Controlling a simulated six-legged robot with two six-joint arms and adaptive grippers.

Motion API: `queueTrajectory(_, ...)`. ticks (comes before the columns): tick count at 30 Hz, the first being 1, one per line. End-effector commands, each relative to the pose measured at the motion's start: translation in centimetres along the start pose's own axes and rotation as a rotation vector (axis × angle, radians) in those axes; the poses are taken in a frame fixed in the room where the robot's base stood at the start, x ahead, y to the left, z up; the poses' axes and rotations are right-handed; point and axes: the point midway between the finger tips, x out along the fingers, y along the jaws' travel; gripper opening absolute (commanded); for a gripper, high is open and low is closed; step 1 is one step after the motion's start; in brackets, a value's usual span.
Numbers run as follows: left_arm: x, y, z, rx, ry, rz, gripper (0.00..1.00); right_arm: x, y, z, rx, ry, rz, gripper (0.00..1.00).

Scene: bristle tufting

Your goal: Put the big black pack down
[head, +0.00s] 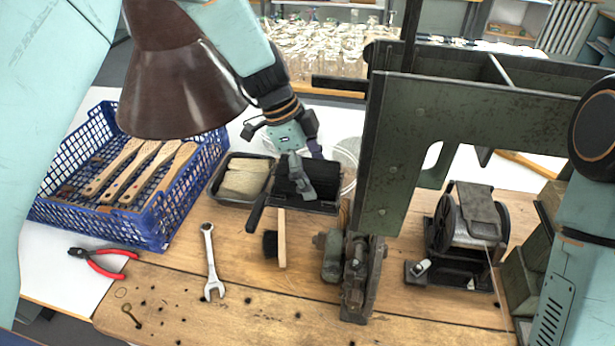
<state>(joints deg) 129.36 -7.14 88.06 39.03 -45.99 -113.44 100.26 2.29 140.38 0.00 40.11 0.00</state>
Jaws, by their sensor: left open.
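The big black pack (326,181) is a dark, bristly block at the middle of the head view. It sits in or on a dark tray-like holder; its contact with the surface below is hidden. My left gripper (302,176) comes down from above, with its fingers at the pack's top and front. It is open, and part of the pack is hidden behind it. I cannot tell whether the fingers touch the pack. My right arm shows at the right edge, but its gripper is out of view.
A dark tray (215,188) of pale bundles stands left of the pack. A blue crate (150,222) holds wooden brush handles. A brush (281,240), wrench (211,262) and red pliers (104,262) lie in front. A green machine frame (385,160) stands close on the right.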

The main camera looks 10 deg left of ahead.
Motion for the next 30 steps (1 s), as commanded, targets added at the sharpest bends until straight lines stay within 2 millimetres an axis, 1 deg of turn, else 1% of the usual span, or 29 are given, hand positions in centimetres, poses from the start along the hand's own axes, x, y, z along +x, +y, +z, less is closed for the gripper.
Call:
queueTrajectory(6,0.34,-0.06,0.0,0.0,0.0,0.0,0.85,0.36,0.0,-0.01,0.0,0.0,0.0,0.4)
queueTrajectory(15,0.31,-0.06,0.0,0.0,0.0,0.0,0.85,0.37,0.0,-0.01,0.0,0.0,0.0,0.4)
queueTrajectory(17,0.31,-0.06,0.0,0.0,0.0,0.0,0.81,0.37,0.0,-0.01,0.0,0.0,0.0,0.4)
queueTrajectory(30,0.3,-0.07,0.01,0.0,0.0,0.0,0.43,0.37,0.0,-0.01,0.0,0.0,0.0,0.4)
